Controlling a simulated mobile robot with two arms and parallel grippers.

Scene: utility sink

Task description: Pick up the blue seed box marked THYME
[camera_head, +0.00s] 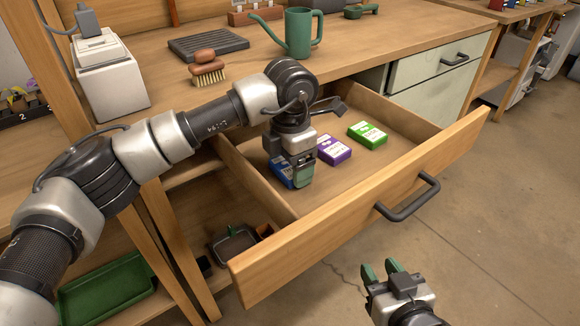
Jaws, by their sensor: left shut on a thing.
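The blue seed box (281,170) lies at the left end of the open wooden drawer (385,193), partly hidden behind my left gripper. Its lettering cannot be read here. My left gripper (303,182) points down into the drawer and is shut on the blue box. I cannot tell whether the box is clear of the drawer floor. A purple seed box (334,149) and a green seed box (368,135) lie to the right in the same drawer. My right gripper (383,270) is outside the drawer at the lower right, its green-tipped fingers apart and empty.
The drawer front has a dark handle (408,198). On the bench above stand a green watering can (298,34), a brush (207,70) and a dark ribbed mat (208,44). A green tray (108,287) sits on the lower shelf. The floor at right is clear.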

